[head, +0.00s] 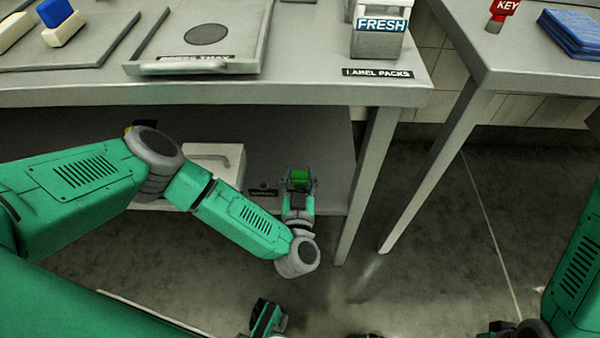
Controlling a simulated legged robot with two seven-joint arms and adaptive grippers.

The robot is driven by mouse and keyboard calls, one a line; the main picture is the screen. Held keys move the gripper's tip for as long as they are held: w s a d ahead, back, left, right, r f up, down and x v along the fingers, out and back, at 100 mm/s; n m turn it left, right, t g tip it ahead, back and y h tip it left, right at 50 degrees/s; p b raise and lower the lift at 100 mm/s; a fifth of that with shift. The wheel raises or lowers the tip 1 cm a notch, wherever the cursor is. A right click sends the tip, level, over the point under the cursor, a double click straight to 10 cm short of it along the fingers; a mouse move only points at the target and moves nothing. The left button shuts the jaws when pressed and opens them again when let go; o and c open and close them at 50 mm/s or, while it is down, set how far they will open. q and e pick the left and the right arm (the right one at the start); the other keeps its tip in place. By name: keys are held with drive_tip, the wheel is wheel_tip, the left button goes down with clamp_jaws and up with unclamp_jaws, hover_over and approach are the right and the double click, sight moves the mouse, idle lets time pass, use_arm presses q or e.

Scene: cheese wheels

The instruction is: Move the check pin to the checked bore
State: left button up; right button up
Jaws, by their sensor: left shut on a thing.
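My left gripper (299,177) is low under the edge of the long grey table, at the front of the lower shelf. It is shut on a small bright green thing (301,174). The thing is too small and too covered by the fingers to tell if it is the check pin. A small dark label (263,193) on the shelf edge lies just left of the gripper and is unreadable. I cannot make out a checked bore.
The grey table (300,95) hangs over the left arm, with its leg (368,185) right of the gripper. A white handled box (215,160) stands on the shelf. On top are a tray (235,50) and a FRESH pack (379,40).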

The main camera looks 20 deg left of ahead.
use_arm(q)
drive_tip(key=shift+a+f+b, duration=0.1)
drive_tip(key=shift+f+b, duration=0.2)
drive_tip(key=shift+f, duration=0.3)
drive_tip(key=o, duration=1.2)
drive_tip(key=shift+s, duration=0.15)
drive_tip(key=shift+v, duration=5.85)
